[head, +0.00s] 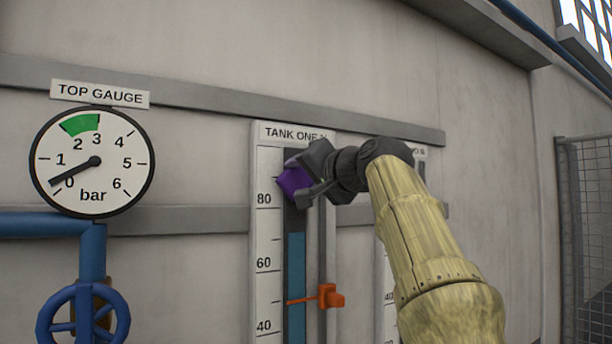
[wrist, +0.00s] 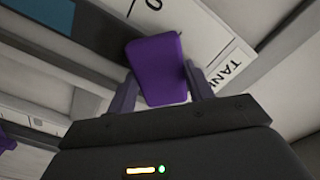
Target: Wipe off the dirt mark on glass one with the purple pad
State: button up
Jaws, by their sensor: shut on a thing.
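The purple pad (head: 293,182) is between the fingers of my gripper (head: 305,180), which is shut on it. The pad also shows in the wrist view (wrist: 158,70), between the two fingers (wrist: 165,88). In the head view the pad is in front of the upper part of the tank one gauge glass (head: 296,260), just above the 80 mark. I cannot tell whether it touches the glass. Blue fill shows in the glass below the pad. No dirt mark is visible; the pad and gripper hide part of the glass.
An orange pointer (head: 328,296) sits on a rod beside the glass, below my gripper. A second scale (head: 384,290) is partly hidden behind my arm. A round top gauge (head: 92,162) and a blue valve wheel (head: 82,318) are at left. A mesh fence (head: 585,240) stands at right.

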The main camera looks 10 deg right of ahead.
aim_at(296, 218)
jog(key=shift+f+b, duration=0.55)
jog(key=shift+f, duration=0.3)
jog(key=shift+f, duration=0.1)
jog(key=shift+f+b, duration=1.45)
jog(key=shift+f, duration=0.05)
jog(key=shift+f, duration=0.1)
notch_tip(296, 218, down, 3)
jog(key=b, duration=0.3)
jog(key=shift+r+p, duration=1.65)
jog(key=shift+p, duration=0.1)
